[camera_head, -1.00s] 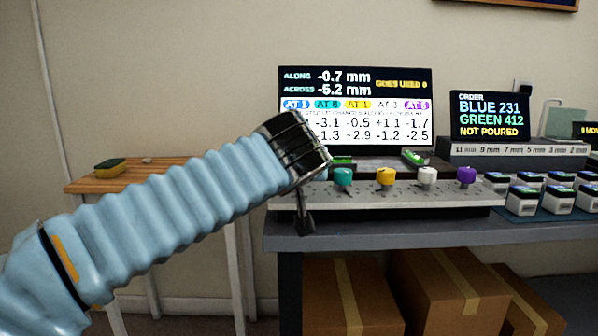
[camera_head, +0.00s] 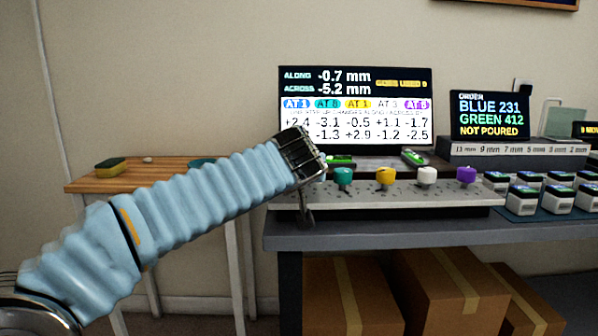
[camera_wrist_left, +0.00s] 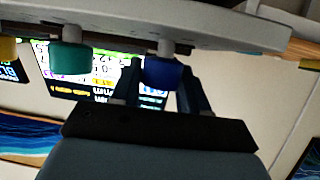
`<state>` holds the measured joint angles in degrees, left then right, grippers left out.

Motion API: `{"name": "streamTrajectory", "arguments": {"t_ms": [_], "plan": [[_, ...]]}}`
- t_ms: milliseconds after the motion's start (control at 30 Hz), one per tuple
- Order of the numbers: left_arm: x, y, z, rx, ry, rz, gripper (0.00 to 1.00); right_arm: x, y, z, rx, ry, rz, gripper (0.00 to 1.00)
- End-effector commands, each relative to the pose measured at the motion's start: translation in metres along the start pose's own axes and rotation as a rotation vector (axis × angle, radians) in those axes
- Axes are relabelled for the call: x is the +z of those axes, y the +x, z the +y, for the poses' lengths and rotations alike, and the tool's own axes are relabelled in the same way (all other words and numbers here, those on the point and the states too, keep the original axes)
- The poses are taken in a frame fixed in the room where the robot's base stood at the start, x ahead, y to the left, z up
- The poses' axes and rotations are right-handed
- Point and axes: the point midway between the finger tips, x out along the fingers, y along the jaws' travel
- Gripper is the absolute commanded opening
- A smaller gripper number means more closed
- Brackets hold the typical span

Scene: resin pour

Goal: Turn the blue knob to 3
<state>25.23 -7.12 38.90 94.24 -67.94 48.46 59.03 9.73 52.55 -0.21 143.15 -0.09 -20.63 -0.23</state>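The blue knob (camera_wrist_left: 163,72) shows in the left wrist view, under the rail edge, next to the teal knob (camera_wrist_left: 70,57). My left gripper (camera_wrist_left: 160,84) has its two fingers apart, one on each side of the blue knob in the picture. A gap shows beside the left finger; contact on the right side is unclear. In the head view my left wrist hides the blue knob, and part of my gripper (camera_head: 306,215) shows at the left end of the knob panel (camera_head: 400,198). The screen (camera_head: 355,105) reads AT 1 in blue. My right gripper is not in view.
Teal (camera_head: 343,175), yellow (camera_head: 386,175), white (camera_head: 427,175) and purple (camera_head: 466,174) knobs stand in a row to the right. An order screen (camera_head: 490,116) and several small containers (camera_head: 523,200) are farther right.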

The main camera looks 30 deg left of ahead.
Motion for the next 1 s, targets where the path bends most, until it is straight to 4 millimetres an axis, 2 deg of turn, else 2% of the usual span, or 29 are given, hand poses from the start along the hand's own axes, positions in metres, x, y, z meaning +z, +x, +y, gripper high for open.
{"name": "streamTrajectory", "arguments": {"t_ms": [67, 467, 833, 1000], "plan": [[0.0, 0.0, 0.0, 0.001, 0.0, 0.0, 0.14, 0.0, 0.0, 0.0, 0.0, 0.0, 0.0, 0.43], [-0.001, -0.001, 0.0, 0.077, 0.03, 0.0, 0.14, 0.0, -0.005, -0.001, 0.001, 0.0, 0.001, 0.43], [-0.004, -0.003, 0.001, 0.358, 0.139, 0.001, 0.14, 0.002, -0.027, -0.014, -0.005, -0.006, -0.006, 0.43], [-0.002, -0.002, 0.003, 0.51, 0.201, 0.004, 0.14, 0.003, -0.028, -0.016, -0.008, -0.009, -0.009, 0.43]]}}
